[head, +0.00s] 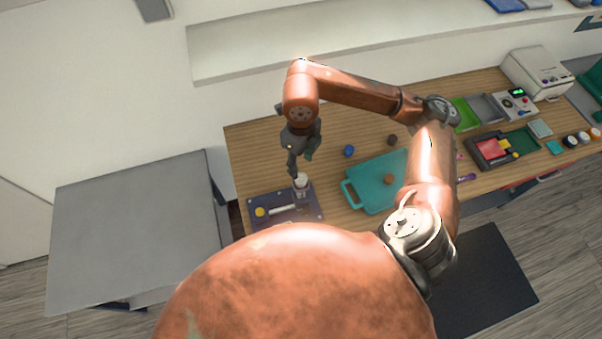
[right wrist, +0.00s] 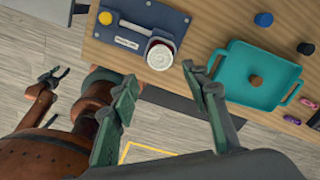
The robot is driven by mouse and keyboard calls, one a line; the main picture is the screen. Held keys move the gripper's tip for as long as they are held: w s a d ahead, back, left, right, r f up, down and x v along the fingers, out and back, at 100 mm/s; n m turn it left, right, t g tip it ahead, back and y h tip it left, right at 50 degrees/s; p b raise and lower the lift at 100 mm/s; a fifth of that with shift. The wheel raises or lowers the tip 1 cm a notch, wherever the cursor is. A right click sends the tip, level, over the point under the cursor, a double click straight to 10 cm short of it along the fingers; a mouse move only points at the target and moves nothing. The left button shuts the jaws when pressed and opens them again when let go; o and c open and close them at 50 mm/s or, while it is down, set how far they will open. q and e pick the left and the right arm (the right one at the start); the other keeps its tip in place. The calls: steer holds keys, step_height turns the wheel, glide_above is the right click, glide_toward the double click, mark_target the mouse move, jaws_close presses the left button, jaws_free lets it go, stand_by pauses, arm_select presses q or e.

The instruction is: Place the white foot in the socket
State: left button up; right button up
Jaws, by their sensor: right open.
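The white foot (right wrist: 160,54) is a round white piece at the edge of a dark blue board (right wrist: 120,25). In the head view the foot (head: 300,179) shows above a grey part at the board's (head: 270,222) back right. A socket is not clear to see beneath it, and I cannot tell whether the foot is seated. My right gripper (head: 300,163) is just above the foot, open and empty. In the right wrist view its fingers (right wrist: 159,74) are wide apart, with the foot beyond their tips. My left gripper (right wrist: 49,82) looks open, low at the left, away from the table.
The board has a yellow knob (head: 260,212) and a pale bar. A teal tray (head: 350,194) with a brown piece (head: 389,179) lies to the right. Blue (head: 349,150) and dark (head: 392,140) pieces lie behind. Bare wood is left of the board's back.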

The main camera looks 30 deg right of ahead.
steer(key=shift+r, duration=1.35)
